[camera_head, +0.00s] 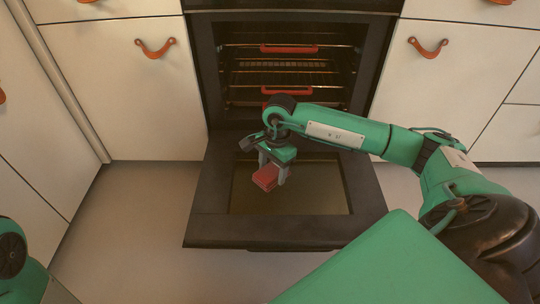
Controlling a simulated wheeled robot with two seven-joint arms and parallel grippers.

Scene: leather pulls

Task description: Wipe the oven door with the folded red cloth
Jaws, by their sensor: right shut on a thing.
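The oven door (215,227) is folded down open in front of the oven, with its inner glass panel (312,200) facing up. My right gripper (272,176) is over the left part of that glass, pointing down. It is shut on the folded red cloth (265,178), which shows between and below its fingers. The cloth is on or just above the glass; I cannot tell whether it touches. My left gripper is out of view; only a part of my left arm shows at the lower left edge.
The oven cavity (275,85) stands open behind the door, with wire racks and red pulls (289,49). White cabinets with leather pulls (155,48) flank it, another pull (428,48) on the right. The floor (130,230) left of the door is clear.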

